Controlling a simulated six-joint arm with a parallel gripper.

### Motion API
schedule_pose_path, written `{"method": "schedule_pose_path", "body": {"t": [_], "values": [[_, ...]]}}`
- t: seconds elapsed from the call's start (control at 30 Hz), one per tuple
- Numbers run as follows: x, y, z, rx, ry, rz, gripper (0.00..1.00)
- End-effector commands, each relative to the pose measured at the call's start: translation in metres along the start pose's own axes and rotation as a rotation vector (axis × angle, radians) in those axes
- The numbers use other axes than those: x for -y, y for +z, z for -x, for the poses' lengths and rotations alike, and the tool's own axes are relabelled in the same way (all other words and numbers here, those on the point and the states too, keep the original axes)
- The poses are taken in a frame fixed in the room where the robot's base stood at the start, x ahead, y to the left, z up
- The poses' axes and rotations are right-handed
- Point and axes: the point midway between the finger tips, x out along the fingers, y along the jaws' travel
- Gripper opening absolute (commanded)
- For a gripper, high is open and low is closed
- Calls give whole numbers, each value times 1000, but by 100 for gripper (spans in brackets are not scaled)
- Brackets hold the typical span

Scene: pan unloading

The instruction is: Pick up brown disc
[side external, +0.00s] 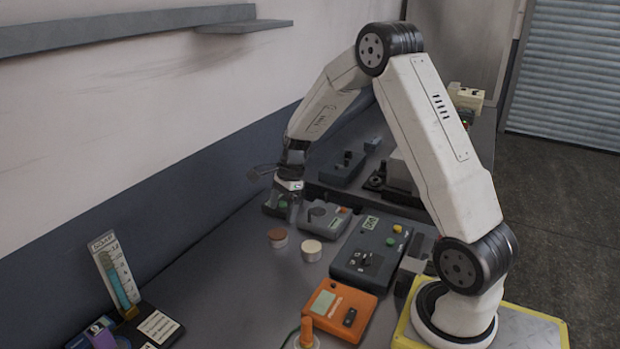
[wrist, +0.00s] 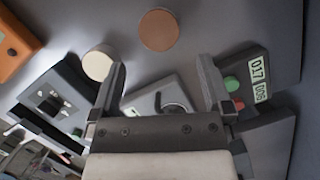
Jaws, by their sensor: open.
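The brown disc (side external: 277,237) lies on the grey bench in the side view, left of a cream disc (side external: 311,250). In the wrist view the brown disc (wrist: 159,30) is near the top middle, beyond the fingertips, with the cream disc (wrist: 99,64) lower left of it. My gripper (side external: 288,215) is over the bench behind the discs in the side view. In the wrist view my gripper (wrist: 164,72) has its two fingers apart with nothing held between them. The brown disc is clear of both fingers.
A grey device with a dial (side external: 326,217) stands right of my gripper. A dark grey box with buttons (side external: 368,254) and an orange meter (side external: 338,309) stand nearer the camera. A tube stand (side external: 116,275) is at lower left.

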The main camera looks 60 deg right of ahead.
Motion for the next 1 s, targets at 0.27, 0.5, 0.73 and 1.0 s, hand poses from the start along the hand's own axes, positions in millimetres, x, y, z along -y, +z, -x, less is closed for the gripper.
{"method": "schedule_pose_path", "body": {"t": [0.27,0.5,0.73,1.0], "values": [[-1,1,-21,0,3,3,100],[-1,0,-26,-1,1,4,100],[-2,1,-39,-1,3,4,100],[-2,1,-69,-1,3,5,100]]}}
